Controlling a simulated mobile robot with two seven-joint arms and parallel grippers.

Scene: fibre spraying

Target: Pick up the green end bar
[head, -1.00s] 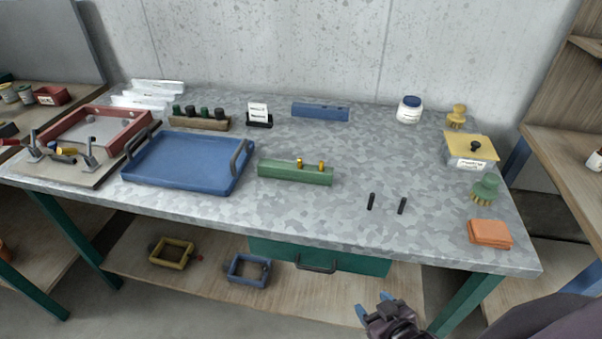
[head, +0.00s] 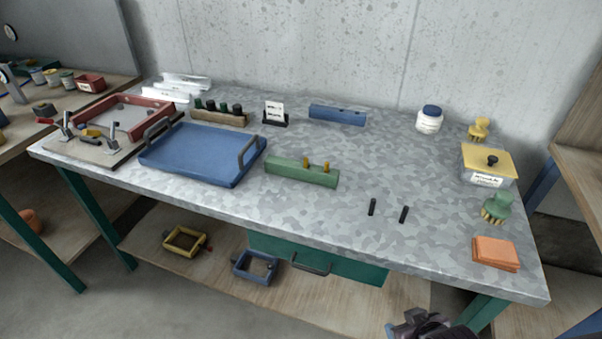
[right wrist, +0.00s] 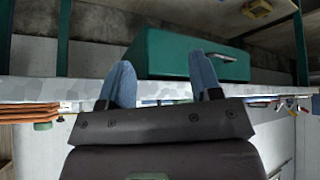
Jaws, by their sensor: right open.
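The green end bar (head: 301,172) lies on the grey mottled tabletop, right of the blue tray, with two small yellow pegs standing up from its right half. My right gripper (head: 420,325) shows only in part at the bottom edge of the head view, low in front of the table and well apart from the bar. In the right wrist view its two blue fingers (right wrist: 164,88) stand apart with nothing between them. The bar cannot be made out in the right wrist view. My left gripper is out of view.
A blue tray (head: 200,156) stands left of the bar. Orange cloths (head: 495,252) lie at the right front corner. A green drawer (head: 345,265) hangs under the table edge.

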